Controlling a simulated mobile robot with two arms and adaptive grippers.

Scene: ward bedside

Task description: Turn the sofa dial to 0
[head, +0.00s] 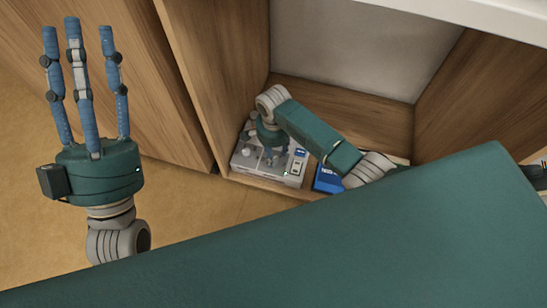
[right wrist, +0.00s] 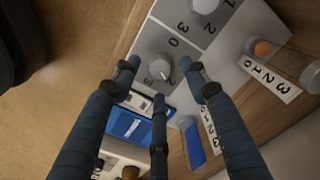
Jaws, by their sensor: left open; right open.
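A grey panel unit (head: 241,164) with dials sits in the wooden cubby in the head view. In the right wrist view a round grey dial (right wrist: 160,67) has a pale pointer mark toward its lower right. A 0 is printed above it and a 3 at its lower left. No sofa label is readable. My right gripper (right wrist: 160,88) is open, its three fingers spread around this dial, without clear contact. In the head view my right gripper (head: 271,153) is over the unit. My left gripper (head: 78,40) is open and empty, fingers pointing up, at the left.
A blue box (head: 327,178) stands beside the unit. Wooden cubby walls (head: 225,60) close in the sides. Floor (head: 185,220) is clear in front.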

